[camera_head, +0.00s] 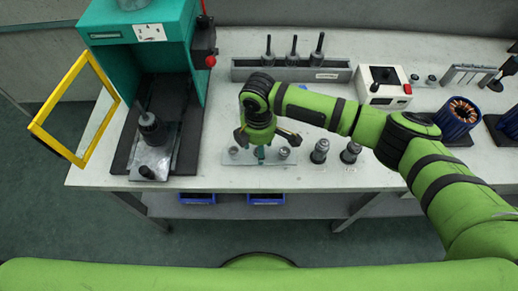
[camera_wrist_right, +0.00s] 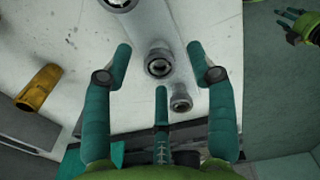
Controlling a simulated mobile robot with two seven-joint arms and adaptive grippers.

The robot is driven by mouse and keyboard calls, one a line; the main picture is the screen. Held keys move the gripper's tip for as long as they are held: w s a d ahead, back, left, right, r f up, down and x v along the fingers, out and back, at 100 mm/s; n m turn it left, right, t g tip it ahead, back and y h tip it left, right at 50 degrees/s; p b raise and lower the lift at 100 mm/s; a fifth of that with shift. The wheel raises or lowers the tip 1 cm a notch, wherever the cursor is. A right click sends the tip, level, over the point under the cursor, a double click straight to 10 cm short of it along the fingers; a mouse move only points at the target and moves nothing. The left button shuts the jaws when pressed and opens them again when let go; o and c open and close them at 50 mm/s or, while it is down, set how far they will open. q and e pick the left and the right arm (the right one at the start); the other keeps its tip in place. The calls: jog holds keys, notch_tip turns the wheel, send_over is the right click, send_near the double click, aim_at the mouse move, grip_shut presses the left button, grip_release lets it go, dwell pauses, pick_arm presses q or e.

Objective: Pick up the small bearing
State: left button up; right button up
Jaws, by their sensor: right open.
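Bearings stand in a row on a pale plate (camera_head: 258,178). In the wrist view the smallest-looking bearing (camera_wrist_right: 181,98) is at the lower end of the row. It seems to be the left one in the head view (camera_head: 233,152). A middle bearing (camera_wrist_right: 158,62) and a larger one (camera_wrist_right: 118,4) stand beyond it. My right gripper (camera_head: 262,148) is open and empty above the plate, pointing down. In the wrist view its fingers (camera_wrist_right: 160,62) spread around the middle bearing, apparently without touching. My left gripper (camera_wrist_right: 294,24) shows only in the wrist view, fingers spread, away from the bearings.
A teal press (camera_head: 140,50) with a yellow guard frame (camera_head: 72,108) stands at the left. Two dark fittings (camera_head: 320,150) stand right of the plate. Behind are a grey rack (camera_head: 290,73) with upright tools and a control box (camera_head: 384,86). The table's front edge is close.

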jog(key=c, duration=0.9)
jog(key=shift+c, duration=0.2)
jog(key=shift+r, duration=0.1)
jog(key=shift+r, duration=0.25)
jog(key=r, duration=0.1)
jog(key=r+b, duration=0.1)
jog(key=r, duration=0.1)
jog(key=shift+s+d+r, duration=0.1)
jog(key=shift+d+r, duration=0.2)
jog(key=shift+r, duration=0.05)
jog(key=s+d+r+b, duration=0.1)
jog(key=s+d+r, duration=0.5)
jog(key=s+d, duration=0.1)
jog(key=shift+s+d+r+b, duration=0.2)
jog(key=shift+d+r+b, duration=0.15)
jog(key=shift+d, duration=0.3)
